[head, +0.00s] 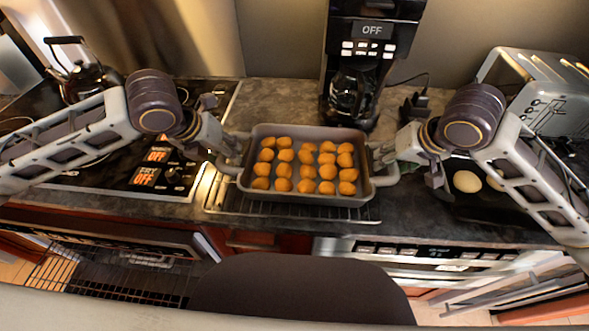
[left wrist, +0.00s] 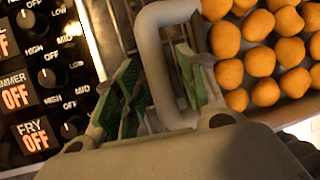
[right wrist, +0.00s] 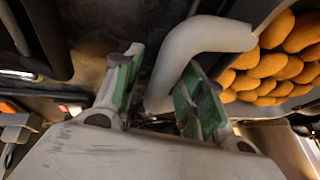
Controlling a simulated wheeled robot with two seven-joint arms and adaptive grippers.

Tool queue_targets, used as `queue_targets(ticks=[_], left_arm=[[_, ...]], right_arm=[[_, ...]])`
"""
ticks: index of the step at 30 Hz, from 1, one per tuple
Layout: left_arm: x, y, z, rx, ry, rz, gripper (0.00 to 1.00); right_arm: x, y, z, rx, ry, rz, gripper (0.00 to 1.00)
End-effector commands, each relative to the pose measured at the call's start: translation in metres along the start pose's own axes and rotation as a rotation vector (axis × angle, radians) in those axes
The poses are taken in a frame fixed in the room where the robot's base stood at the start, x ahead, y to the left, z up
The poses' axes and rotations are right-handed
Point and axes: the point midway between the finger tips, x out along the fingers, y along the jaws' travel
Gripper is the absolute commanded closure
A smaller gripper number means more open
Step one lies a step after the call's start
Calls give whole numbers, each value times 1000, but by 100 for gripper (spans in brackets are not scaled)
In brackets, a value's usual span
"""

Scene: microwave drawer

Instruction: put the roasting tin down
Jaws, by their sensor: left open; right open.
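The grey roasting tin (head: 308,198) holds several round orange-brown pieces (head: 303,168) and sits level over a wire rack (head: 225,197) on the dark counter. My left gripper (head: 228,150) is at the tin's left handle; in the left wrist view its green-padded fingers (left wrist: 160,95) are open with the handle (left wrist: 160,55) between them. My right gripper (head: 385,160) is at the right handle; in the right wrist view its fingers (right wrist: 155,98) are open on either side of the pale handle (right wrist: 195,50). Whether the pads touch the handles is unclear.
A coffee maker (head: 362,70) stands behind the tin. A cooktop (head: 120,165) with a kettle (head: 82,78) is at left. A toaster (head: 550,90) and a dark pan (head: 485,205) with pale round pieces are at right. The counter's front edge is close.

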Motion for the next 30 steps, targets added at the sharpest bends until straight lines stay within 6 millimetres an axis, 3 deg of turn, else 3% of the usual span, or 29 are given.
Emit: queue_targets(ticks=[8,24,30], left_arm=[[-22,0,1,1,-3,1,59],[-98,0,1,-1,-3,1,59],[-114,0,0,-1,-1,2,59]], right_arm=[[0,0,0,-1,0,-1,59],[0,0,0,-1,0,-2,59],[0,0,0,-1,0,-2,59]])
